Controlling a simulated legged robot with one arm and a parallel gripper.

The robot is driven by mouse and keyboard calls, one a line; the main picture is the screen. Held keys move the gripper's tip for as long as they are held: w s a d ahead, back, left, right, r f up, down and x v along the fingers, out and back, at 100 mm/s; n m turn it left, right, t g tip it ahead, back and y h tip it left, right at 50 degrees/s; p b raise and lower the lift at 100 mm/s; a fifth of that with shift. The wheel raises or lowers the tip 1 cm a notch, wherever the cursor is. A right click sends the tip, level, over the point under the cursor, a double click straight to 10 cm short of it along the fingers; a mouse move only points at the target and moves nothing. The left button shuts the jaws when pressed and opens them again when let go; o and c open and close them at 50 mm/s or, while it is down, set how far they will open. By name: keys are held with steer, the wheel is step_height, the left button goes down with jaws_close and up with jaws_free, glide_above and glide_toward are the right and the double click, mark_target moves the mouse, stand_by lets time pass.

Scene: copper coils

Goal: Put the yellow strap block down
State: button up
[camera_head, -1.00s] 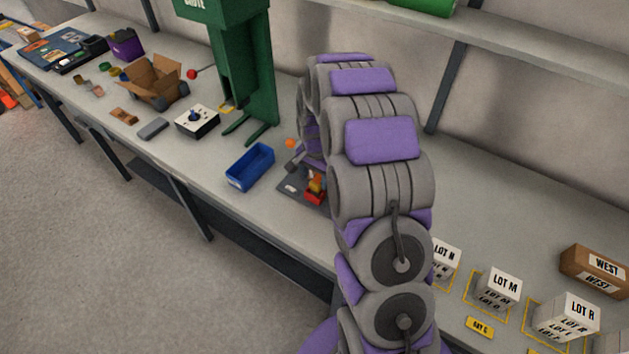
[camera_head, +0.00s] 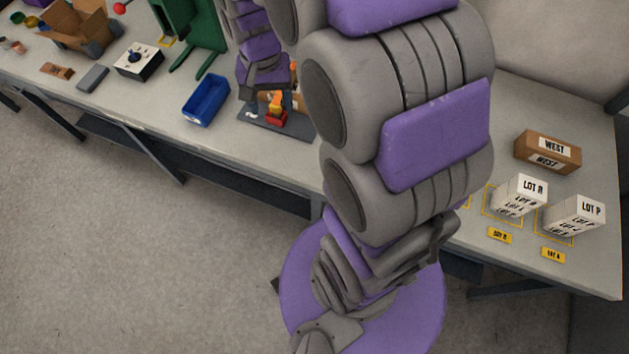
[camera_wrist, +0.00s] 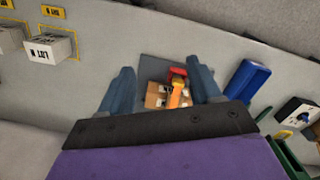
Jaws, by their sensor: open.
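A small orange-yellow piece (camera_wrist: 178,97) with a red part (camera_wrist: 178,73) stands on a dark grey mat (camera_wrist: 150,64). Brown blocks with white labels (camera_wrist: 156,96) sit beside it. I cannot tell for certain which of these is the yellow strap block. My gripper (camera_wrist: 162,70) is open, its two blue-grey fingers spread wide on either side of the cluster; I see nothing pinched. In the head view the orange-yellow piece (camera_head: 275,102) stands on the mat (camera_head: 294,131), close to my gripper, which my arm partly hides.
A blue bin (camera_head: 206,100) stands left of the mat, with a white control box (camera_head: 138,61) and a green press (camera_head: 196,35) beyond. White LOT boxes (camera_head: 520,195) and a brown WEST box (camera_head: 547,151) stand on the right. The bench front edge is near the mat.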

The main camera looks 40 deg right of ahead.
steer(key=s+a+r+n, duration=0.1)
steer(key=s+n, duration=0.1)
steer(key=s, duration=0.5)
steer(key=s+a+r+n, duration=0.1)
steer(key=s+a+n, duration=0.1)
steer(key=s, duration=0.6)
steer(key=s+a+r+n+g, duration=0.1)
steer(key=s+n, duration=0.1)
steer(key=s, duration=0.6)
steer(key=shift+a+n, duration=0.2)
steer(key=shift+n, duration=0.1)
